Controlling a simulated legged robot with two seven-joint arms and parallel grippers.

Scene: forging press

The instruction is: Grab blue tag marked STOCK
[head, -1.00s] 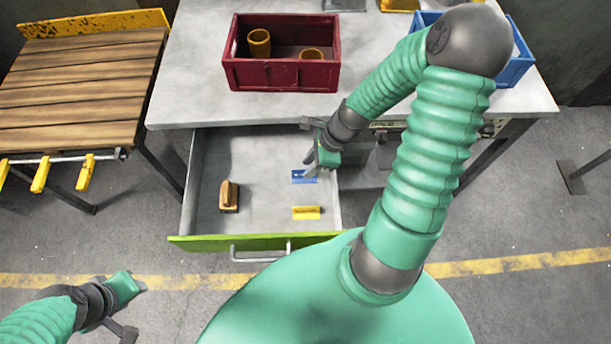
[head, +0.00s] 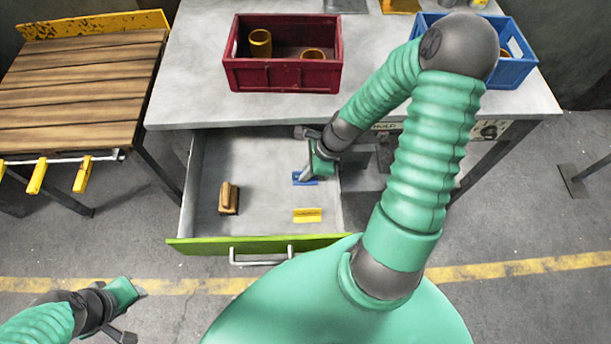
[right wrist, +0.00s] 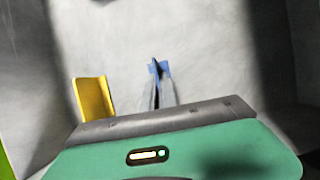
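The blue tag (head: 300,179) sits in the open drawer, near its right side. It also shows in the right wrist view (right wrist: 160,67), at the fingertips, with a thin upright part between them. Its lettering cannot be read. My right gripper (head: 305,174) reaches down into the drawer at the tag. Its two fingers (right wrist: 159,88) are close together with a narrow gap and look shut on the tag's upright part. The tag still appears at the drawer floor. My left gripper (head: 134,310) is low at the left, over the floor, away from the drawer; its opening is unclear.
The drawer (head: 262,242) also holds a yellow tag (head: 307,215) and a wooden-handled brush (head: 228,197). A red crate (head: 283,75) with yellow-brown cups and a blue crate (head: 512,73) stand on the bench above. A slatted wooden table (head: 82,90) is at the left.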

